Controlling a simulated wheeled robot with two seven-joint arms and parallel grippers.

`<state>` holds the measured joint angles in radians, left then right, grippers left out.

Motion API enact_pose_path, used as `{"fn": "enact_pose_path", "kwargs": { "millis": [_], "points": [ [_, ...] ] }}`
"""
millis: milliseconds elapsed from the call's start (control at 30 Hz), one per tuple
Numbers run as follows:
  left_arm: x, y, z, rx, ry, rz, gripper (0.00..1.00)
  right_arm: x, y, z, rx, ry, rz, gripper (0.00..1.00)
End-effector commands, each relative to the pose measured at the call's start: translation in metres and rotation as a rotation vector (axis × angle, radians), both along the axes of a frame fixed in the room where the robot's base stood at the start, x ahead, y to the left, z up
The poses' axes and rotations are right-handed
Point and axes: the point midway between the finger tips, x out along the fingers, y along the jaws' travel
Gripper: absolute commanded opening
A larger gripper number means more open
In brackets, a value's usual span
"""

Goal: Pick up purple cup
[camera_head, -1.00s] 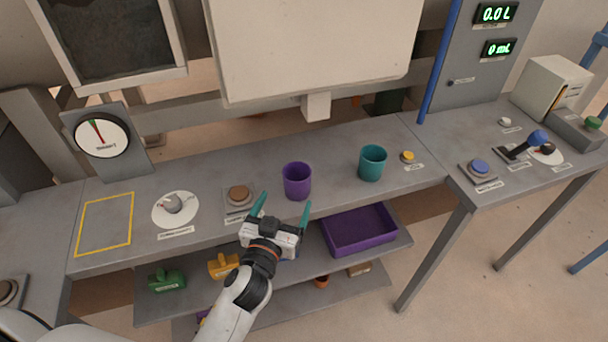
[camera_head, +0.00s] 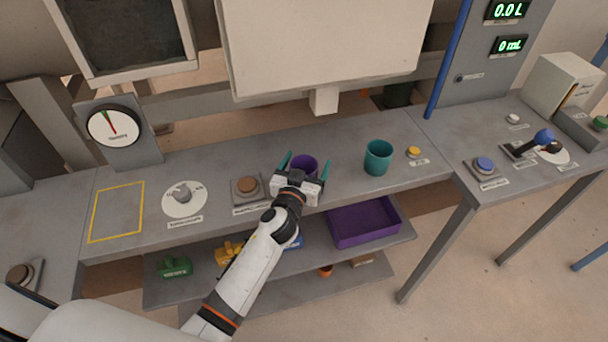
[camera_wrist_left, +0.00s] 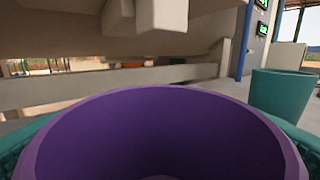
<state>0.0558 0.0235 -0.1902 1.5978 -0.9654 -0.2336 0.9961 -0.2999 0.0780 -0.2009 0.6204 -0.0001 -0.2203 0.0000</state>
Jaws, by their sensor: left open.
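The purple cup (camera_head: 304,165) stands upright on the grey bench; my left gripper covers its lower front in the head view. My left gripper (camera_head: 305,163) is open, with one teal finger on each side of the cup. In the left wrist view the cup's wide rim and dark inside (camera_wrist_left: 165,135) fill the lower middle, with teal fingers at both lower corners. I cannot tell whether the fingers touch the cup. My right gripper is not in view.
A teal cup (camera_head: 377,157) stands to the right of the purple cup. A brown button (camera_head: 247,186) and a dial (camera_head: 183,197) are on its left. A purple bin (camera_head: 365,223) is on the shelf below. A white panel (camera_head: 320,45) hangs behind.

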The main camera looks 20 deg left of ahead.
Motion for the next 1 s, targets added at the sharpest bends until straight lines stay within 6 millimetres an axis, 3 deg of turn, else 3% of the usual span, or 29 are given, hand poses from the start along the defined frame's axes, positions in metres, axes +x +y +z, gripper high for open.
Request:
{"fn": "enact_pose_path", "kwargs": {
  "millis": [200,500,767,1000],
  "points": [
    [0.001,0.0,0.0,0.0,0.0,0.0,0.85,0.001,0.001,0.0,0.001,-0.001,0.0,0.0],
    [0.0,0.0,0.0,0.0,0.0,0.0,0.38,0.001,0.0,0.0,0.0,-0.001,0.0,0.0],
    [0.001,0.0,0.004,0.0,-0.001,0.0,0.37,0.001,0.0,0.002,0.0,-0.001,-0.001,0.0],
    [0.001,0.0,0.046,0.001,-0.006,-0.001,0.37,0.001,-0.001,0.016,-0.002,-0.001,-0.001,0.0]
  ]
}}
